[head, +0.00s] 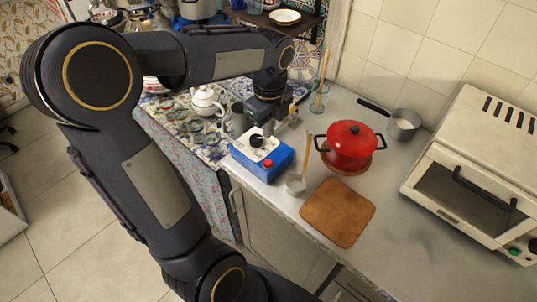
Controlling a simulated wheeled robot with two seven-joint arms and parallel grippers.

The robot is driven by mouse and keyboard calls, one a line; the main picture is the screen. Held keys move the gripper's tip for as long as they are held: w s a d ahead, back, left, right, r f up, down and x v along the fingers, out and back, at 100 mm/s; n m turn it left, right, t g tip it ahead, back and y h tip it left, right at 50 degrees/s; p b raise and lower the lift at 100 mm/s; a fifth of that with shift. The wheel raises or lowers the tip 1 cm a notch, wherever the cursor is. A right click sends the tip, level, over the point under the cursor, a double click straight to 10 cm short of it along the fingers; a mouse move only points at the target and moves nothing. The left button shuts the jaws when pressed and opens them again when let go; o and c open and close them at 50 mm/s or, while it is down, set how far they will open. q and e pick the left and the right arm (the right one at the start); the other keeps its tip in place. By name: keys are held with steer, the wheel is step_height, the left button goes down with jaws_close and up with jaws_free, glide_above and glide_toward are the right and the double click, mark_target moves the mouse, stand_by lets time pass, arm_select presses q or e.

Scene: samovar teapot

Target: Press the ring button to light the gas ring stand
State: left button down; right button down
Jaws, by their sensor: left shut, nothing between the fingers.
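A blue box (279,167) with a pale top, a dark round part (257,141) and a red button (268,163) sits at the counter's left edge, by the patterned tiles. My left gripper (268,129) points down just above the far side of the box. It is shut and empty. The red button is uncovered, nearer the front edge than the fingertips. I cannot tell whether the fingertips touch the box. I see no flame, and cannot make out a separate gas ring stand. My right gripper is not in view.
A white teapot (205,101) stands left of the gripper. A small cup (296,185) with a wooden handle is right of the box. A red pot (351,143), a wooden board (338,212) and a toaster oven (470,185) lie further right. A glass (320,98) stands behind.

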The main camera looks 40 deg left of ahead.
mark_target(268, 162)
arm_select(q)
step_height(268, 162, down, 12)
steer(key=shift+w+a+r+p, duration=0.1)
steer(key=shift+a+r+p, duration=0.05)
steer(key=shift+r+p, duration=0.15)
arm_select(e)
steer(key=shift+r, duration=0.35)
arm_select(q)
steer(key=shift+f, duration=0.15)
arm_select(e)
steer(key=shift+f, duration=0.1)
